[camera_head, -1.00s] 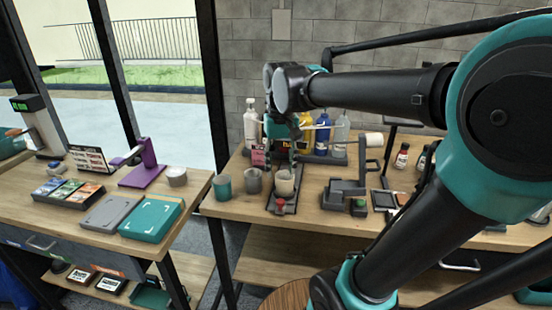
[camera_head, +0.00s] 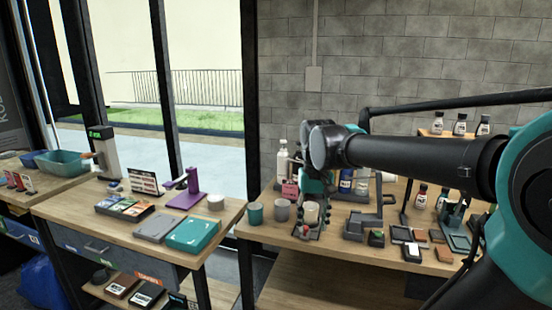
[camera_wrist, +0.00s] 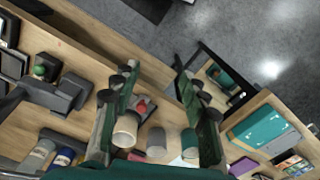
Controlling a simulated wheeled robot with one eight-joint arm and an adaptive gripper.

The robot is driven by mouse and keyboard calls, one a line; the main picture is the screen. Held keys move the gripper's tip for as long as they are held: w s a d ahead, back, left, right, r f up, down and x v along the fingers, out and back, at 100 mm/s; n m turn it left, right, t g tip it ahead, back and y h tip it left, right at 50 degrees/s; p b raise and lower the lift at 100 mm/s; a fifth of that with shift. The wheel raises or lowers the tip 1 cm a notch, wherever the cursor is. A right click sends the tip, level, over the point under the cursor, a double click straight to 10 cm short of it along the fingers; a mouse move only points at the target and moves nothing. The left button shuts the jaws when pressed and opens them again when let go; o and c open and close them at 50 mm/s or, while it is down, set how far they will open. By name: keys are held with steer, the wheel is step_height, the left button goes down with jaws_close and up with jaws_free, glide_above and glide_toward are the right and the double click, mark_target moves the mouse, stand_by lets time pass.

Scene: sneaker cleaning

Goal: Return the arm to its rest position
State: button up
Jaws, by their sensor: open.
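My gripper (camera_wrist: 155,98) shows in the wrist view with its two fingers spread apart and nothing held between them. Below and beyond the fingers are a cream cup (camera_wrist: 125,131) and a grey cup (camera_wrist: 157,142) on the workbench. In the head view my arm reaches in from the right, and my gripper (camera_head: 313,205) hangs over the bench at the stand with the cream cup (camera_head: 311,213). The arm's wrist hides part of the bottles behind it. Whether the gripper touches the cup cannot be told.
Bottles (camera_head: 283,160) stand behind my gripper. A teal cup (camera_head: 255,213) and grey cup (camera_head: 282,210) stand to its left. Another table carries a teal box (camera_head: 193,235) and purple stand (camera_head: 185,192). A shelf (camera_head: 437,134) with small bottles is at the right. Floor shows between the tables.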

steer(key=s+d+f+t, duration=0.2)
steer(key=s+d+f, duration=0.1)
steer(key=f, duration=0.7)
steer(key=s+d+f+m+t, duration=0.1)
steer(key=s+d+f, duration=0.3)
steer(key=f, duration=0.5)
steer(key=shift+d+f+t, duration=0.35)
steer(key=shift+d+t, duration=0.25)
steer(key=shift+d, duration=0.4)
